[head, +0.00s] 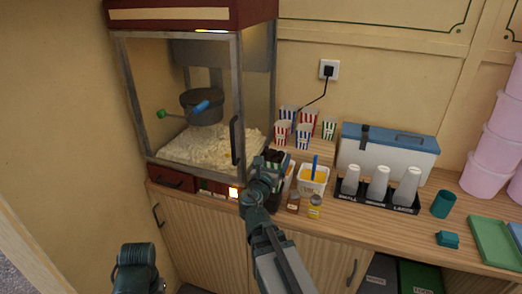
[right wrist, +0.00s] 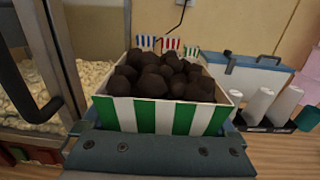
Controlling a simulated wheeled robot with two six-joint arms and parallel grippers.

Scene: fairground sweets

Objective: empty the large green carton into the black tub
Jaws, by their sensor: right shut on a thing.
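The large green-and-white striped carton (right wrist: 160,117) fills the middle of the right wrist view, upright and heaped with dark brown round lumps (right wrist: 165,77). My right gripper (head: 266,172) is shut on it, above the counter's front edge by the popcorn machine. In the head view the gripper hides most of the carton; the dark lumps (head: 273,155) show above it. A dark, open-looking bin (head: 381,277) with a pale label stands low at the bottom edge, partly cut off; I cannot tell whether it is the black tub. My left gripper's fingers are not visible.
A popcorn machine (head: 238,140) stands left. Near the carton are a white tub of yellow stuff (head: 313,185) and two small bottles (head: 293,203). Right are a black cup rack (head: 375,199), a teal cup (head: 443,204) and a green tray (head: 495,245). A green bin (head: 420,278) adjoins the dark one.

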